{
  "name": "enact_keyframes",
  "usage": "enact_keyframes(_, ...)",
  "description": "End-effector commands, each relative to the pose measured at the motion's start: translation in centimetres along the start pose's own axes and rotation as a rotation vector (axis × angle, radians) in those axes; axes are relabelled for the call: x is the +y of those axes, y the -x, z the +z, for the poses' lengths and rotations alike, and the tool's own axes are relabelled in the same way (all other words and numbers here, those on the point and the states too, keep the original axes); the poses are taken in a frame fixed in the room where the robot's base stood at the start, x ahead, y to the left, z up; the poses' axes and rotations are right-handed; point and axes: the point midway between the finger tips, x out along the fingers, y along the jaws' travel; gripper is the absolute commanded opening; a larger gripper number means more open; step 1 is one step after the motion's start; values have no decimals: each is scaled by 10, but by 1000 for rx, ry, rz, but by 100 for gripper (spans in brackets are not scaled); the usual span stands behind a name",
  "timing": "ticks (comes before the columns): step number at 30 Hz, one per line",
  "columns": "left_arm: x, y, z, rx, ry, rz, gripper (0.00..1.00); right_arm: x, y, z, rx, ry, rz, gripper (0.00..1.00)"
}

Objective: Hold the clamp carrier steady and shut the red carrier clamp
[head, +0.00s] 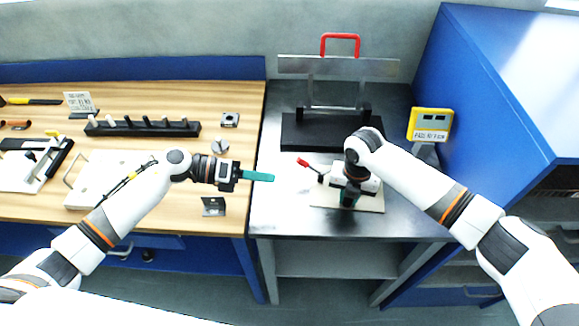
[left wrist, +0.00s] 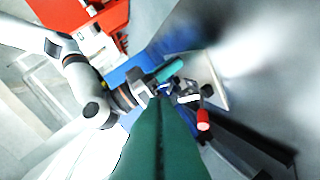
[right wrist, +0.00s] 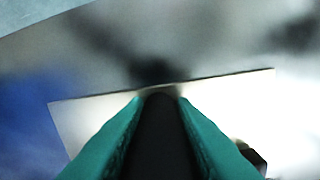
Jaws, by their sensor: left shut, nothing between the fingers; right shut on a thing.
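The clamp carrier (head: 372,206) is a pale plate on the dark metal bench, partly covered by my right arm. The red carrier clamp handle (head: 304,162) sticks out toward the upper left of the carrier; it also shows in the left wrist view (left wrist: 203,120). My right gripper (head: 348,200) is shut on a dark block of the carrier, seen between its teal fingers in the right wrist view (right wrist: 160,115). My left gripper (head: 272,177) is shut and empty, left of the red handle and apart from it. The clamp's jaw is hidden.
Behind the carrier stands a black base (head: 310,134) with a metal frame and red handle (head: 340,37). A yellow display box (head: 430,124) is at the right, beside a blue cabinet (head: 478,90). A wooden bench (head: 230,100) with tools lies left.

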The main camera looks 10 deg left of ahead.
Motion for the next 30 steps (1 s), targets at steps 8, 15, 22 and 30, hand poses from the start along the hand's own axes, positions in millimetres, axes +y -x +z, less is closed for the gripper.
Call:
enact_keyframes(8,-38,33,-6,-95,-101,-226,0,0,0,0,0,0,0,0)
enact_keyframes(15,-40,34,-6,-99,-106,-237,0,0,0,0,0,0,0,0)
enact_keyframes(22,-41,28,-5,-99,-105,-235,0,0,0,0,0,0,0,0)
enact_keyframes(30,-50,-17,-2,-98,-104,-230,0,0,0,0,0,1,0,0)
